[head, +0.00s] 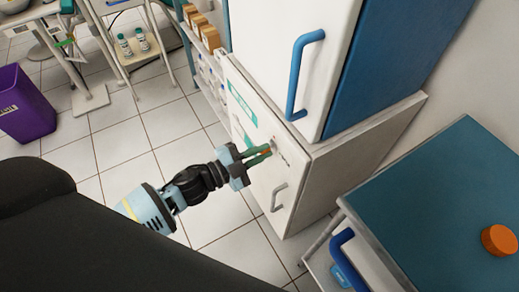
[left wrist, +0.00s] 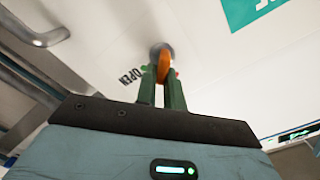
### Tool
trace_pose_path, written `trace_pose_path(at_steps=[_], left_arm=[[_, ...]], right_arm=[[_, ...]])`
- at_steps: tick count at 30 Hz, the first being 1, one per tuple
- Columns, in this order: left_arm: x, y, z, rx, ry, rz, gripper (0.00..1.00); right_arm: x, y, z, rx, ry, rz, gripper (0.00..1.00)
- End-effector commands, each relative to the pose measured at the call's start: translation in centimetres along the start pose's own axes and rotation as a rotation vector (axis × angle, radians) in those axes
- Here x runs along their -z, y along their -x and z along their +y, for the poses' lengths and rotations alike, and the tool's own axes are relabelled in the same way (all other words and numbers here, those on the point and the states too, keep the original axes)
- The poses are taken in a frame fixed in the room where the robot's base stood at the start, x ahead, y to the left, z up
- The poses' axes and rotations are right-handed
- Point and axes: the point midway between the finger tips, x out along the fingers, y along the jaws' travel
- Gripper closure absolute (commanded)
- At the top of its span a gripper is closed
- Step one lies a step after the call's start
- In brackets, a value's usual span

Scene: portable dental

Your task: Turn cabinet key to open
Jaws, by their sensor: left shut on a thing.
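The white lower cabinet (head: 318,182) is closed, with a grey bar handle (head: 278,197) on its door. My left gripper (head: 266,151) reaches the door above that handle. In the left wrist view, its green fingers (left wrist: 162,90) are shut on the orange key (left wrist: 163,68). The key sits at a round grey lock (left wrist: 161,49) on the door. The printed word OPEN (left wrist: 131,77) is beside the lock. The fingers hide part of the key. My right gripper is not in view.
A white and blue upper cabinet (head: 290,50) with a blue handle (head: 297,75) stands on top of the lower one. A teal-topped cart (head: 450,190) with an orange round object (head: 499,240) is at the right. Tiled floor (head: 215,215) is clear before the door. A purple bin (head: 24,105) stands far left.

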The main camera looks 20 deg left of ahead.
Motion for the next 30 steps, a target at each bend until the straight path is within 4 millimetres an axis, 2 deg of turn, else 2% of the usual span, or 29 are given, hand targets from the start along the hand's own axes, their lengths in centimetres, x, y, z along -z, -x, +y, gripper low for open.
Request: trace_pose_path(at_steps=[18,30], left_arm=[[-0.25,0.0,0.75,0.0,-0.543,-0.001,1.0],[-0.34,0.0,0.89,0.0,-0.719,0.0,1.0]], right_arm=[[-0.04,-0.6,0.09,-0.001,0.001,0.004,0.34],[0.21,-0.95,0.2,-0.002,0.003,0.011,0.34]])
